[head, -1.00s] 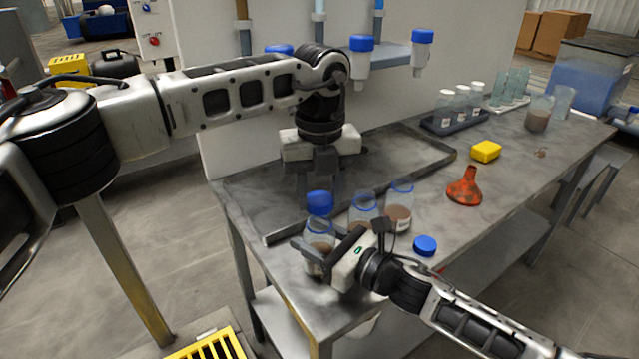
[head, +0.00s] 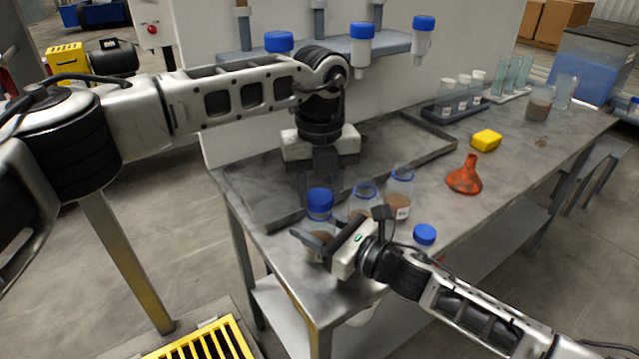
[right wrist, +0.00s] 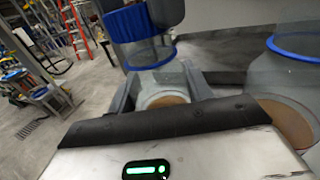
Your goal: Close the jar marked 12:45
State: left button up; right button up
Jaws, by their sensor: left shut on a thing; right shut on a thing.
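My right gripper (head: 318,243) is shut around a clear jar (head: 319,228) with brown contents at the table's near left corner. A blue cap (head: 319,198) is at the jar's mouth, under my left gripper (head: 320,187). My left gripper points down from above and is shut on this cap. In the right wrist view the cap (right wrist: 143,20) is over the jar (right wrist: 150,56); I cannot tell whether it is seated. Two open jars with brown contents, a middle one (head: 363,204) and a right one (head: 399,207), stand beside it. I cannot read the labels.
A loose blue cap (head: 425,234) lies near the front edge. A rack of small bottles (head: 457,113) is at the back. A shallow grey tray (head: 428,150) lies under my left arm.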

pick_arm(q)
jog(key=shift+f, duration=0.6)
dwell(0.4)
